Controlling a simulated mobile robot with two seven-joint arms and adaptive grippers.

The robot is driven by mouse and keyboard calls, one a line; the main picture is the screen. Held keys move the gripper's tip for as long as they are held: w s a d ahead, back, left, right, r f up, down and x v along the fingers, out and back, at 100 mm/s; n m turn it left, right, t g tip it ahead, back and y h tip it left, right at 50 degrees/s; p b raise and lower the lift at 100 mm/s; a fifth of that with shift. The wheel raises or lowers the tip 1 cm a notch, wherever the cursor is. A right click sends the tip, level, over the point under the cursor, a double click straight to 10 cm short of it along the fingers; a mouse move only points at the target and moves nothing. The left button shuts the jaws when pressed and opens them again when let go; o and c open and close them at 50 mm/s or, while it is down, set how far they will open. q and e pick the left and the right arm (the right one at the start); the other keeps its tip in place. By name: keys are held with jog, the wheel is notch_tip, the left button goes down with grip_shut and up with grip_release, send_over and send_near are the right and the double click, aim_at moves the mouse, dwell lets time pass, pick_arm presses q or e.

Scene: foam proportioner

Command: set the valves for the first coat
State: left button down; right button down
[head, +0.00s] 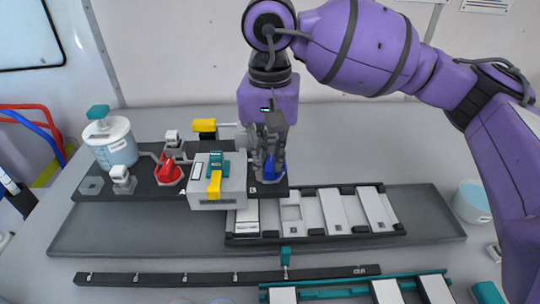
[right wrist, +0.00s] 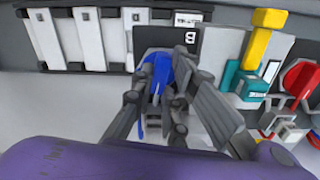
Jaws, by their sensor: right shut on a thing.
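My right gripper (head: 269,160) points down over the blue valve (head: 271,167) by the mark B, and its fingers are shut on it. The right wrist view shows the blue valve (right wrist: 157,76) between the gripper's fingers (right wrist: 160,100), which partly hide it. A red valve (head: 169,172) stands further left on the same dark plate, near the mark A. Between them is a grey box (head: 232,192) with a teal part (head: 214,167) and a yellow lever (head: 214,184) on its front. My left gripper is in neither view.
A clear container with a teal cap (head: 112,142) stands at the plate's left end. A yellow-ended part (head: 204,126) is behind the box. A rack of white slides (head: 336,212) lies in the grey tray (head: 150,236). A dark rail (head: 170,279) runs along the front.

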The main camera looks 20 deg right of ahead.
jog(key=m, duration=0.3)
jog(key=shift+r+m, duration=0.1)
jog(key=shift+m, duration=0.2)
jog(key=m+p, duration=0.1)
jog(key=m, duration=0.2)
jog(key=shift+m, duration=0.3)
jog(key=m, duration=0.2)
jog(key=shift+r+m, duration=0.1)
jog(key=shift+m, duration=0.3)
jog(key=m+p, duration=0.1)
jog(key=m, duration=0.3)
jog(key=shift+p, duration=0.4)
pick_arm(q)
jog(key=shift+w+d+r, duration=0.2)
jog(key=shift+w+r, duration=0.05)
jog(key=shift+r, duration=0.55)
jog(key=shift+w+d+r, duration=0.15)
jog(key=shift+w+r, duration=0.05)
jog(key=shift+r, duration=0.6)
pick_arm(e)
jog(key=shift+m, duration=0.9)
pick_arm(q)
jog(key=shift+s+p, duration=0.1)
jog(key=shift+p, duration=0.2)
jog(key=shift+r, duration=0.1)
